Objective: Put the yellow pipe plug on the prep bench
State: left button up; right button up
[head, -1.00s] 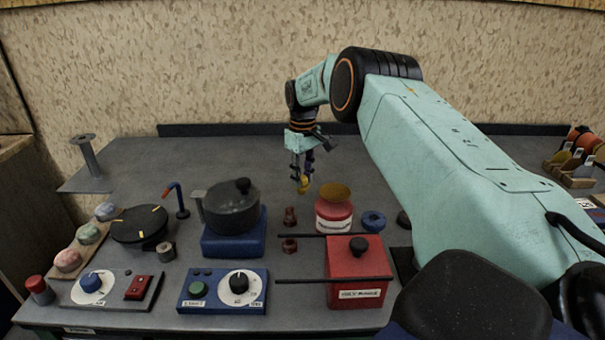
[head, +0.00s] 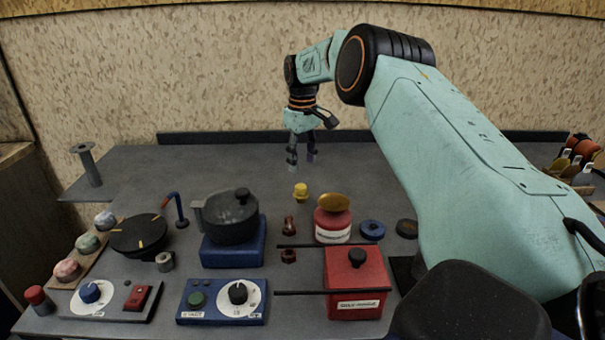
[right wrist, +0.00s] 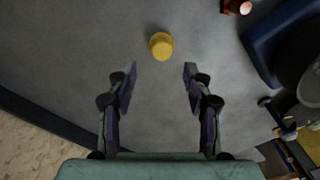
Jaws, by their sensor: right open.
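The yellow pipe plug (head: 301,192) stands on the grey prep bench (head: 350,180), behind the small red-brown fittings. In the right wrist view the plug (right wrist: 161,45) lies beyond the fingertips, near the middle, with bare bench around it. My right gripper (head: 301,160) hangs above the bench, behind and above the plug, open and empty. In the right wrist view my right gripper (right wrist: 158,72) has its two fingers spread wide apart, with nothing between them. My left gripper is not in view.
Near the plug are red-brown fittings (head: 289,226), a red jar (head: 332,226) with a mustard top, and a dark pot (head: 231,216) on a blue base. A red box (head: 356,283) with black rods stands in front. The back of the bench is clear.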

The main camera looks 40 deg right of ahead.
notch_tip(320, 180, up, 5)
jog(key=shift+f+p, duration=0.1)
jog(key=shift+p, duration=0.2)
